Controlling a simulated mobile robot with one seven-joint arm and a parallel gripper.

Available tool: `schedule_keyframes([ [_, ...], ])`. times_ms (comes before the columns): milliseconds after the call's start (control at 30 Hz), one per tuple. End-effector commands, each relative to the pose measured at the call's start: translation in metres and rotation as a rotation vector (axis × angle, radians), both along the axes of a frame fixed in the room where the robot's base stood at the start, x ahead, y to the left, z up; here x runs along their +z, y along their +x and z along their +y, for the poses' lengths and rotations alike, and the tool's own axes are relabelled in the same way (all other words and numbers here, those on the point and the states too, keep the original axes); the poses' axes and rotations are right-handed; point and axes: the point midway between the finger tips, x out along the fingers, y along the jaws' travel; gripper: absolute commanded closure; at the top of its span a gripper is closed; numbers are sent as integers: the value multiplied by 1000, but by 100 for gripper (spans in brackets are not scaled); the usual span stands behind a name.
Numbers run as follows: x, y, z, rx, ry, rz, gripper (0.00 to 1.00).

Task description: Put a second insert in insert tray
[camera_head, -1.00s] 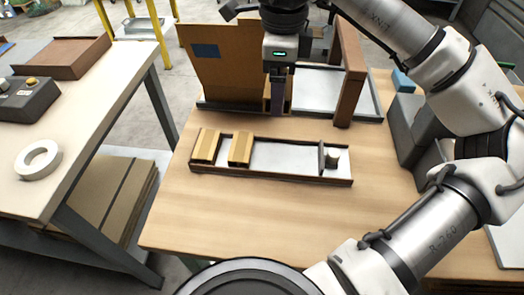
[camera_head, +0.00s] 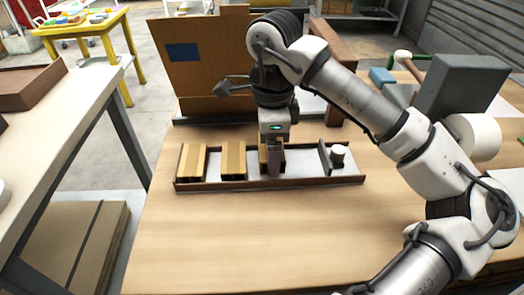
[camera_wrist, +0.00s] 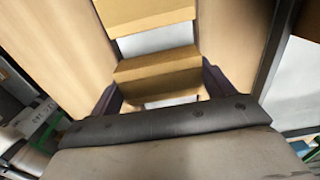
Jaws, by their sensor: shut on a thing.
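The insert tray (camera_head: 304,181) is a long brown-walled tray with a pale floor on the wooden table. Two tan block-like inserts, one at the left end (camera_head: 192,162) and one beside it (camera_head: 233,160), sit in it. My gripper (camera_head: 274,170) points down into the tray's middle and is shut on a third tan insert (camera_head: 263,156). In the wrist view this held insert (camera_wrist: 158,73) lies between the dark fingers, with another insert (camera_wrist: 145,13) beyond a pale gap. The finger in front partly hides the held insert in the head view; whether it touches the tray floor is unclear.
A brown panel (camera_head: 205,75) stands behind. Grey blocks (camera_head: 460,85) and a white roll (camera_head: 474,136) stand at the right. The front table area is clear.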

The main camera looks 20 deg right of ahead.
Motion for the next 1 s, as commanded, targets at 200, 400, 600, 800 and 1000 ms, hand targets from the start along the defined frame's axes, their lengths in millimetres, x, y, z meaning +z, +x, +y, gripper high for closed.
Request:
schedule_keyframes([
  [200,1,0,0,0,-1,-1,40],
  [400,-6,0,0,0,-1,-1,40],
  [600,-11,0,0,0,-1,-1,40],
  [800,-12,0,0,0,-1,0,16],
  [1000,-13,-1,0,2,0,4,0],
])
